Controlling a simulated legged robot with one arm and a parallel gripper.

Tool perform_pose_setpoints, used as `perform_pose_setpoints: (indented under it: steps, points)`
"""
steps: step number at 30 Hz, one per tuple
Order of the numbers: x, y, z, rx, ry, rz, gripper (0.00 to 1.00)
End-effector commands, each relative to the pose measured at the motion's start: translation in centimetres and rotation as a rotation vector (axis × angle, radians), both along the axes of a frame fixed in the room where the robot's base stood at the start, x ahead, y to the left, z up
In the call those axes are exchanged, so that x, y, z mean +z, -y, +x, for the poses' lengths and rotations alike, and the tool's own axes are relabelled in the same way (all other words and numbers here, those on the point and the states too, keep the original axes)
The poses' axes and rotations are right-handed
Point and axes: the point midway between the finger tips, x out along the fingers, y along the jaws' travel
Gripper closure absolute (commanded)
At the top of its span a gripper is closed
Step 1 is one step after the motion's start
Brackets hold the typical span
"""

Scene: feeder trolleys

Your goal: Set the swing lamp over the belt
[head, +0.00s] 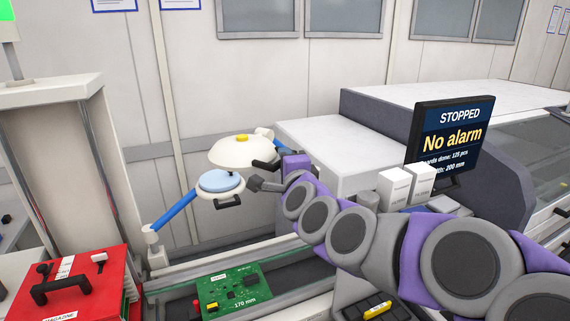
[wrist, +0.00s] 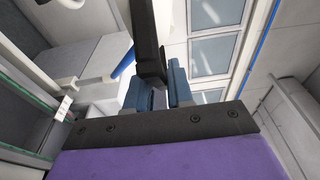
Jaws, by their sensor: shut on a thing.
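The swing lamp has a white domed shade (head: 243,152) with a yellow knob on top, in the middle left of the head view. Just below and left of it is a pale blue round disc (head: 219,181) in a white ring with a black handle. A blue arm (head: 176,212) runs from a white post up towards the disc. My gripper (head: 268,166) is at the right side of the shade, shut on a black handle (wrist: 147,45), which stands between the fingers in the wrist view. The belt (head: 283,278) lies below, with a green board (head: 230,290) marked 170 mm.
A screen (head: 452,138) reads STOPPED and No alarm, at the right on a grey and white machine (head: 330,150). Two white boxes (head: 405,183) stand before it. A red magazine (head: 85,280) with a black handle is at the lower left. My arm crosses the lower right.

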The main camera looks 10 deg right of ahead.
Motion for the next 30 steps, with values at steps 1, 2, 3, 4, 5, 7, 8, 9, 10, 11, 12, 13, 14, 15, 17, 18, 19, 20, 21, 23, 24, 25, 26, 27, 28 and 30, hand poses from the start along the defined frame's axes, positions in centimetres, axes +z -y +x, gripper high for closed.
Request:
perform_pose_setpoints:
  steps: [1, 2, 3, 4, 5, 7, 8, 9, 10, 11, 12, 13, 14, 15, 17, 18, 19, 20, 21, 23, 24, 25, 26, 27, 28, 30]
  points:
    - [-1.0, -0.5, 0.0, 0.012, -0.022, -0.001, 1.0]
    - [-1.1, -0.5, 0.0, 0.012, -0.022, -0.001, 1.0]
    - [-1.1, -0.5, 0.0, 0.012, -0.022, 0.0, 1.0]
    - [-1.1, -0.5, 0.0, 0.012, -0.022, 0.0, 1.0]
    - [-1.1, -0.5, 0.0, 0.012, -0.023, 0.0, 1.0]
    - [-1.1, -0.4, 0.0, 0.012, -0.023, 0.0, 1.0]
    - [-1.1, -0.4, 0.0, 0.012, -0.023, 0.0, 0.77]
    - [-1.1, -0.4, 0.0, 0.011, -0.022, 0.0, 0.73]
    - [-1.0, -0.4, 0.0, 0.011, -0.02, 0.0, 0.7]
    - [-0.9, -0.3, 0.1, 0.01, -0.019, 0.0, 0.67]
    - [-0.9, -0.3, 0.0, 0.009, -0.018, 0.0, 0.63]
    - [-0.8, -0.2, 0.0, 0.008, -0.016, 0.0, 0.6]
    - [-0.7, -0.2, 0.0, 0.007, -0.015, 0.001, 0.57]
    - [-0.7, -0.1, 0.0, 0.006, -0.013, 0.001, 0.57]
    - [-0.6, 0.1, 0.0, 0.005, -0.011, 0.003, 0.57]
    - [-0.5, 0.2, 0.0, 0.004, -0.01, 0.003, 0.57]
    - [-0.4, 0.2, 0.0, 0.004, -0.009, 0.003, 0.57]
    - [-0.4, 0.2, 0.0, 0.003, -0.008, 0.003, 0.57]
    - [-0.4, 0.3, 0.0, 0.003, -0.007, 0.003, 0.57]
    - [-0.3, 0.3, -0.2, 0.002, -0.007, 0.003, 0.57]
    - [-0.3, 0.3, -0.4, 0.002, -0.007, 0.004, 0.57]
    - [-0.3, 0.3, -0.6, 0.002, -0.007, 0.004, 0.57]
    - [-0.3, 0.3, -0.8, 0.002, -0.008, 0.003, 0.57]
    - [-0.3, 0.4, -1.3, 0.002, -0.008, 0.003, 0.57]
    - [-0.2, 0.4, -1.7, 0.002, -0.007, 0.003, 0.57]
    - [0.0, 0.4, -2.8, 0.002, -0.003, 0.003, 0.57]
